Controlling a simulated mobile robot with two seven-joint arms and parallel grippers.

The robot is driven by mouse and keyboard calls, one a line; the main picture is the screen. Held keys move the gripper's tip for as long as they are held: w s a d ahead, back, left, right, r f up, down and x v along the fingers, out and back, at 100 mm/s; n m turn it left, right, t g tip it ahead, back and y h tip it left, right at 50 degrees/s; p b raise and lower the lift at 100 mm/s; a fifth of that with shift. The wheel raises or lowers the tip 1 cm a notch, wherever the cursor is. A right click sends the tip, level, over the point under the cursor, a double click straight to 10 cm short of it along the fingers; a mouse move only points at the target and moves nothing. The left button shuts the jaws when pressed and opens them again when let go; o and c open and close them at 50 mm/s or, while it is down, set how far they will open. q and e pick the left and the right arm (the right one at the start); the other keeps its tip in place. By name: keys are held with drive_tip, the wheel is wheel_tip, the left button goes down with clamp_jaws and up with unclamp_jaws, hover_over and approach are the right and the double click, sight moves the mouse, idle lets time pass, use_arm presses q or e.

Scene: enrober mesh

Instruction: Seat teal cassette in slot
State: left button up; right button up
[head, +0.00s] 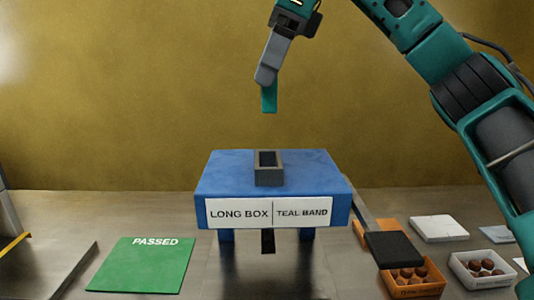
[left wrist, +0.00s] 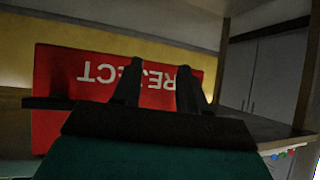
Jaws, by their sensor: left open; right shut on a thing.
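The teal cassette (head: 269,99) hangs upright from my right gripper (head: 266,76), which is shut on its upper end. The cassette is in the air above the blue stand, apart from it. The slot is a dark opening in a grey raised socket (head: 268,177) on top of the blue stand (head: 225,176). From this view the cassette appears roughly in line above the slot; its exact depth is hard to tell. My left gripper (left wrist: 158,88) is open and empty in the left wrist view, with a red REJECT panel (left wrist: 75,75) behind its fingers. It is not in the head view.
The stand's front labels (head: 239,214) read LONG BOX and TEAL BAND. A green PASSED mat (head: 143,265) lies left. To the right are an orange box (head: 411,291) of brown balls, a dark flat piece (head: 393,249), a white box (head: 479,280) and a white slab (head: 438,228).

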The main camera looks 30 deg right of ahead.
sight(269, 104)
wheel_tip(269, 104, down, 6)
drive_tip(key=shift+f+b, duration=0.15)
drive_tip(key=shift+b, duration=0.4)
wheel_tip(269, 104, down, 5)
drive_tip(key=shift+f+b, duration=0.15)
drive_tip(key=shift+b, duration=0.3)
use_arm(q)
drive_tip(key=shift+w+d+f+h, duration=0.3)
drive_tip(key=shift+w+d+f, duration=0.15)
drive_tip(key=shift+w, duration=0.05)
drive_tip(key=shift+f, duration=0.1)
use_arm(e)
drive_tip(key=shift+f, duration=0.15)
drive_tip(key=o, duration=0.6)
drive_tip(key=shift+f, duration=0.1)
drive_tip(key=o, duration=0.5)
use_arm(q)
drive_tip(key=shift+s+f, duration=0.15)
drive_tip(key=shift+f, duration=0.05)
